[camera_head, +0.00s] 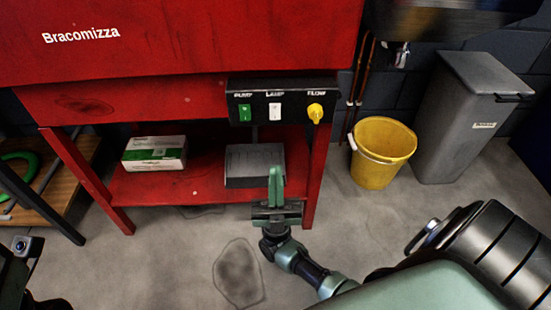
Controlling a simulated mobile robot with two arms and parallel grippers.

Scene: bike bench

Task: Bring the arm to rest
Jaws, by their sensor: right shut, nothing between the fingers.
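My right gripper (276,187) is in the lower middle of the head view, in front of the red bench's lower shelf. Its fingers point up in the picture and are closed together, with nothing held. The right arm comes in from the lower right. Behind the fingertips is a grey box (240,165) on the shelf; I cannot tell whether they touch it. My left gripper is not in view; only a dark part of my body shows at the lower left edge.
The red bench (200,45) carries a control panel (283,102) with a green switch, a white switch and a yellow knob. A white and green box (155,153) is on its shelf. A yellow bucket (378,160) and a grey bin (462,120) stand right. Floor is open in front.

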